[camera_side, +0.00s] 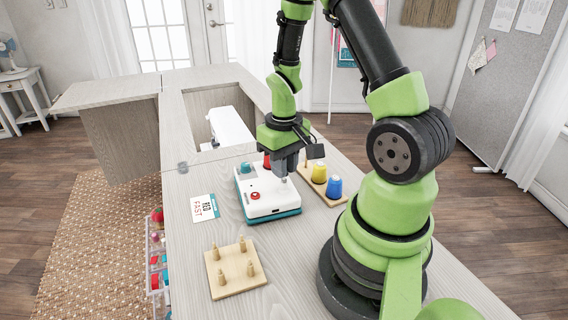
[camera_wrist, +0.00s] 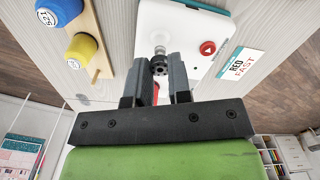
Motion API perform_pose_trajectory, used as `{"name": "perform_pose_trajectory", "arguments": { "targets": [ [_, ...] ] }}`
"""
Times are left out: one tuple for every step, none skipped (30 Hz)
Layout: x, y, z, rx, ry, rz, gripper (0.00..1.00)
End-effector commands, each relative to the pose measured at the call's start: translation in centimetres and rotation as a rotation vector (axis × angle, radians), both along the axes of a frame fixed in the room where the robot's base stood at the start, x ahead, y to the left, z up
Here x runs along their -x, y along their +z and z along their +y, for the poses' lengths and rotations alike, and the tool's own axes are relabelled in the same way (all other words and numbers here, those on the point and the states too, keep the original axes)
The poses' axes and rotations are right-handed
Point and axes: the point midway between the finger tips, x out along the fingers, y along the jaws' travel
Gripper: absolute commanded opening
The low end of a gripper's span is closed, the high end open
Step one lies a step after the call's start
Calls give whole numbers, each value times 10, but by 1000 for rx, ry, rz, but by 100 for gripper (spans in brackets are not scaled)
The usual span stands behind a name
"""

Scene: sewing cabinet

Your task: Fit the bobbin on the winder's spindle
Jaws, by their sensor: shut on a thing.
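The winder (camera_side: 268,198) is a white box with a teal base, a red button and a teal knob. It also shows in the wrist view (camera_wrist: 190,30). My gripper (camera_side: 284,172) points down over the winder's right part. Its two fingers (camera_wrist: 163,75) are shut on a red bobbin, of which only a sliver (camera_wrist: 156,90) shows between them. A red patch (camera_side: 267,161) also shows beside the fingers in the side view. The metallic spindle (camera_wrist: 159,50) is just beyond the fingertips in the wrist view. Whether bobbin and spindle touch is hidden.
A wooden rack (camera_side: 328,193) right of the winder carries a yellow spool (camera_side: 319,172), a blue spool (camera_side: 334,187) and a bare peg. A card reading "RED FAST" (camera_side: 205,208) lies to the left. A square pegboard (camera_side: 234,277) stands in front. A white machine (camera_side: 228,126) is behind.

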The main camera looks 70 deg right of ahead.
Motion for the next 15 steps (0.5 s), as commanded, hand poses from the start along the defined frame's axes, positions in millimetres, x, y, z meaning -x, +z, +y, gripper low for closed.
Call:
{"name": "perform_pose_trajectory", "arguments": {
  "targets": [
    [0,0,0,0,0,0,0],
    [0,0,0,0,0,0,0],
    [0,0,0,0,0,0,0],
    [0,-1,0,0,0,0,0],
    [0,-1,0,0,0,0,0],
    [0,-2,0,0,0,0,0],
    [0,-2,0,0,0,0,0],
    [0,-2,0,0,0,1,0],
    [0,-3,0,0,0,1,0],
    [0,-3,0,0,0,1,0],
    [0,-4,0,0,0,1,0],
    [0,-4,0,0,0,1,0],
    [0,-4,0,0,0,1,0],
    [0,-4,0,0,0,1,0],
    [0,-4,0,0,0,1,0]
  ]
}}
